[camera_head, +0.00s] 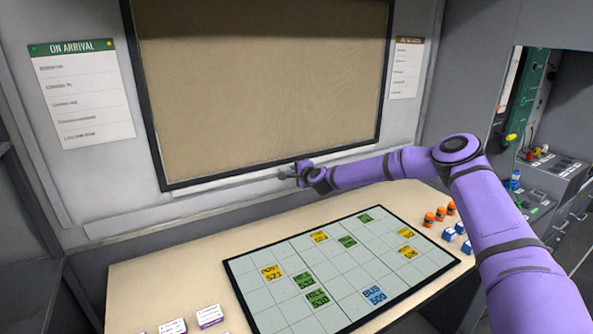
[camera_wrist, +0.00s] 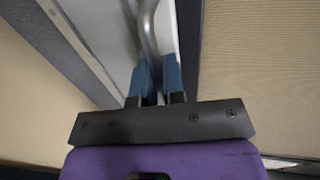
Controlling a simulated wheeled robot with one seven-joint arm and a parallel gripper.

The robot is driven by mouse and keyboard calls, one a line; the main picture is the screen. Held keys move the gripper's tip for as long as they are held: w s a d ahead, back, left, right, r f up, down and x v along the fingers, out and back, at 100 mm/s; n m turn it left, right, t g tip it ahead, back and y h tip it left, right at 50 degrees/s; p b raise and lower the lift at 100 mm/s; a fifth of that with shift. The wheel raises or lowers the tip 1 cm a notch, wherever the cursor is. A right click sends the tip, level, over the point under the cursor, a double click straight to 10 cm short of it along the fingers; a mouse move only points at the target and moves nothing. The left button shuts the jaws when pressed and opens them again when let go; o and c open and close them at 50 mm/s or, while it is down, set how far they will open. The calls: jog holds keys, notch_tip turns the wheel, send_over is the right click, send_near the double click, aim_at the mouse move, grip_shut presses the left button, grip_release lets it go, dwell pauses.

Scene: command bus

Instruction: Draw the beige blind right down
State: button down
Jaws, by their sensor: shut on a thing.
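The beige blind (camera_head: 262,85) fills the dark window frame, its cloth reaching down to about the bottom edge of the frame. In the wrist view the blind (camera_wrist: 262,55) shows at the right, beside a dark frame strip. My gripper (camera_head: 288,172) is at the lower edge of the window. In the wrist view my gripper (camera_wrist: 156,75) has its blue fingers shut on a curved grey pull handle (camera_wrist: 149,28). Where the handle joins the blind is hidden.
A beige desk (camera_head: 150,272) below the window bears a gridded board (camera_head: 330,262) with coloured tiles. Orange and blue pieces stand at its right, white blocks at the front left. Notices (camera_head: 82,95) hang beside the window. A console (camera_head: 548,180) is at the far right.

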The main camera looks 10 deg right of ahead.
jog(key=c, duration=1.3)
grip_release()
jog(key=shift+f, duration=0.4)
jog(key=shift+o, duration=0.2)
jog(key=shift+r, duration=0.1)
jog(key=shift+s+d+r, duration=0.1)
jog(key=shift+s, duration=0.05)
jog(key=v, duration=1)
jog(key=shift+s, duration=0.25)
